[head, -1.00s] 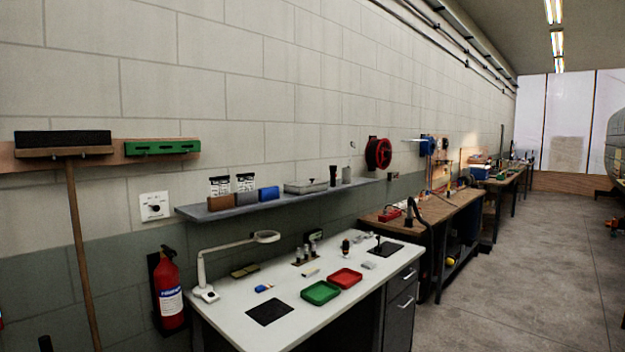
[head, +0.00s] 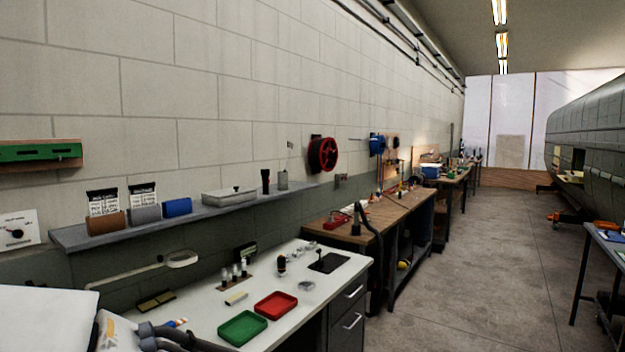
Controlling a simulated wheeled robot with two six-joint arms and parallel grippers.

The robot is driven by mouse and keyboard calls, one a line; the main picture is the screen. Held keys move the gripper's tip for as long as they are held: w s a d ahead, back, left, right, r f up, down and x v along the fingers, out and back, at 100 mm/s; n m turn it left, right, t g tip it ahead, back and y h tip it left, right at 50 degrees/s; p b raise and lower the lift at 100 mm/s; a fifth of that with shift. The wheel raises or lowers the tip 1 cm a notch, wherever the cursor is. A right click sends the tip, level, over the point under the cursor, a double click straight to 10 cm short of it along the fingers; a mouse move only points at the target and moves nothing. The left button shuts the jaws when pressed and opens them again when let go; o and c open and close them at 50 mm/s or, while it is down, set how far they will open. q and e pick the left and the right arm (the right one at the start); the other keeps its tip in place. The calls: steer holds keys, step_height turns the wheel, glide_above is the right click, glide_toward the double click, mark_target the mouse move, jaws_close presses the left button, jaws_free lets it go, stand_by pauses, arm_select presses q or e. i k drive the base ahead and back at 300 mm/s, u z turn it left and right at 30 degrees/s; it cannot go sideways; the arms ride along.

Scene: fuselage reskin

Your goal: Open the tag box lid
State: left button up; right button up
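A pale grey lidded box (head: 229,195) stands on the wall shelf, in the middle of the head view. Its lid looks shut, with a small dark detail on top; I cannot tell for sure that it is the tag box. No gripper fingertips can be made out there. My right gripper is not in view.
The shelf (head: 75,238) also holds brown, grey and blue bins (head: 177,207). Below, the white bench (head: 205,300) carries a green tray (head: 242,328), a red tray (head: 275,305) and a lamp (head: 182,258). Open floor (head: 480,270) lies to the right.

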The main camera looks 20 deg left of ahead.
mark_target(237, 189)
steer(key=z, duration=0.25)
steer(key=i, duration=1.65)
steer(key=u, duration=0.35)
steer(key=i, duration=0.8)
steer(key=u, duration=1.5)
steer(key=i, duration=0.8)
steer(key=u, duration=0.75)
